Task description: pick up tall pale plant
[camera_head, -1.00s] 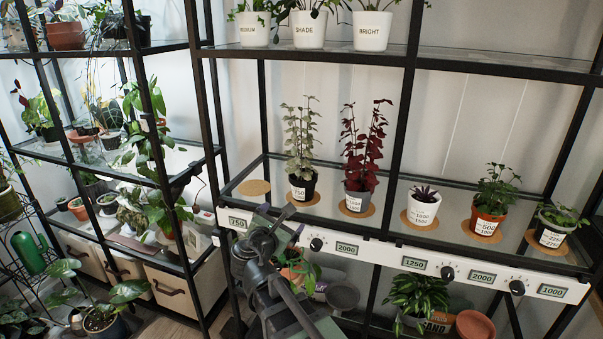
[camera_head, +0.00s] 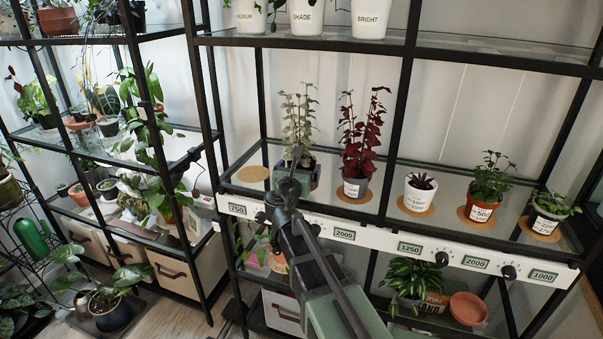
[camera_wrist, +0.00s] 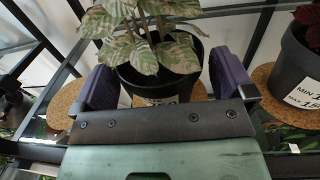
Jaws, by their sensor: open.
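The tall pale plant (camera_head: 298,119) stands upright in a dark pot on the middle glass shelf. Its pot is largely hidden behind my gripper (camera_head: 293,173) in the head view. In the wrist view the pale mottled leaves (camera_wrist: 150,45) and the black pot (camera_wrist: 190,62) show. My gripper (camera_wrist: 167,82) is open there, with one purple finger pad on either side of the pot. Whether the pads touch the pot I cannot tell. A white label on the pot is partly hidden by the gripper's bar.
A dark red plant (camera_head: 362,135) in a grey pot stands close on the right; its pot (camera_wrist: 300,62) is near my right finger. A bare cork mat (camera_head: 252,173) lies to the left. Black shelf posts and the white label rail (camera_head: 400,242) border the space.

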